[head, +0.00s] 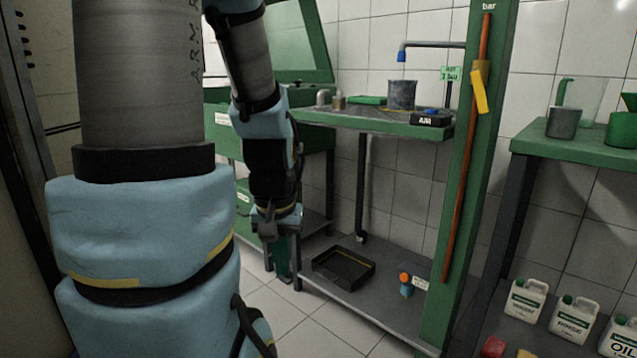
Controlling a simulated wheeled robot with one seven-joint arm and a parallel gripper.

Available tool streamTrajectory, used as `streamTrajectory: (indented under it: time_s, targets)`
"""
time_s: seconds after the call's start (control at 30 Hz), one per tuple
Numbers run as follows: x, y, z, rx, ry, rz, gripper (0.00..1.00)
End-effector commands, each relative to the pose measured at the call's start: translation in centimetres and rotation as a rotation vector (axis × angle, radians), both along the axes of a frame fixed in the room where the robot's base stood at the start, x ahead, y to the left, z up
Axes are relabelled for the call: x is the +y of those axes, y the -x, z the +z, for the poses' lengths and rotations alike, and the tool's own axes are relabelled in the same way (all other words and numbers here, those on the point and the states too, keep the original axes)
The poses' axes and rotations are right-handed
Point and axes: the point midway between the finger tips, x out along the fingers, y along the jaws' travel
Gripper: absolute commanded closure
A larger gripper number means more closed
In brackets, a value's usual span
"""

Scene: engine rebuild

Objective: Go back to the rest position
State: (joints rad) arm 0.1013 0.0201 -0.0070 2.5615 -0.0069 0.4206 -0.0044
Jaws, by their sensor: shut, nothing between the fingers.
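My arm, blue and grey, fills the left of the head view. Its far end hangs down in front of the green bench, with my gripper (284,272) pointing at the floor. The fingers are small and dark against the green behind them, and they look shut with nothing held. My gripper is to the left of the black tray (345,268) on the low shelf and apart from it.
A green bench (390,125) carries a grey pot (401,95) and a black box (431,119). A green post (468,180) stands right of it. White jugs (573,320) stand low at the right. Tiled floor (300,320) is clear below my gripper.

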Motion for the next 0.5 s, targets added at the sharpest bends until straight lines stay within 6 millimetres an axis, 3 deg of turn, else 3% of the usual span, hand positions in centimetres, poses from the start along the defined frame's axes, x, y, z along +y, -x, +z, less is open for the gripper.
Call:
streamTrajectory:
  time_s: [0.03, 0.17, 0.5]
  targets:
    - [0.0, 0.0, 2.1, 0.0, 0.0, 0.0, 1.0]
    - [0.0, 0.0, 5.3, 0.0, 0.0, -0.001, 1.0]
    - [0.0, 0.0, 16.0, 0.0, -0.001, -0.002, 1.0]
